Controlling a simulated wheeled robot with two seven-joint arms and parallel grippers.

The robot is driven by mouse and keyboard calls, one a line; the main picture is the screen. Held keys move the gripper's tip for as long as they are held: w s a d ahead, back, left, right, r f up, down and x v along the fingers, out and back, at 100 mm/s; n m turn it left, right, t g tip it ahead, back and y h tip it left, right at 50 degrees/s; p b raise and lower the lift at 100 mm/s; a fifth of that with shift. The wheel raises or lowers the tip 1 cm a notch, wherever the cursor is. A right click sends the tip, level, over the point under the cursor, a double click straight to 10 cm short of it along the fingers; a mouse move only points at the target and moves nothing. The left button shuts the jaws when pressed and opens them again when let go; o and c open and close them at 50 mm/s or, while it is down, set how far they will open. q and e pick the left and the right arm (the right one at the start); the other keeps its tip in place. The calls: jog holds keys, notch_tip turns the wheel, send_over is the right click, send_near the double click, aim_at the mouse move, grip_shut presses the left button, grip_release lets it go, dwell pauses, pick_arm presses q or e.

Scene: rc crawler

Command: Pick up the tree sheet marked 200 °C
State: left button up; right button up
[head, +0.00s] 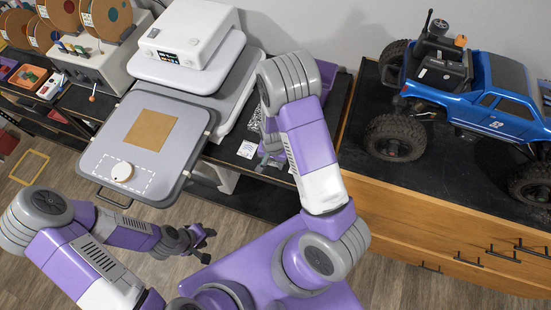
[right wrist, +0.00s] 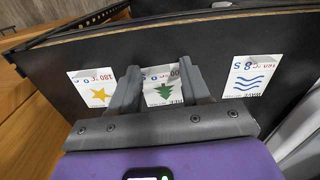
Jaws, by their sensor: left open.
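The tree sheet (right wrist: 162,88), white with a green tree and red and blue print, lies on a dark surface in the right wrist view. Its upside-down marking looks like 180, but I cannot read it surely. My right gripper (right wrist: 160,82) is open, with one finger on each side of this sheet. I cannot tell whether the fingers touch it. In the head view my right gripper (head: 268,158) is partly hidden by its arm. My left gripper (head: 205,243) is open and empty, low over the floor, away from the sheets.
A star sheet (right wrist: 96,88) and a wave sheet (right wrist: 249,76) flank the tree sheet. A blue crawler (head: 480,95) stands right.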

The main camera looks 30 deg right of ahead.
grip_shut()
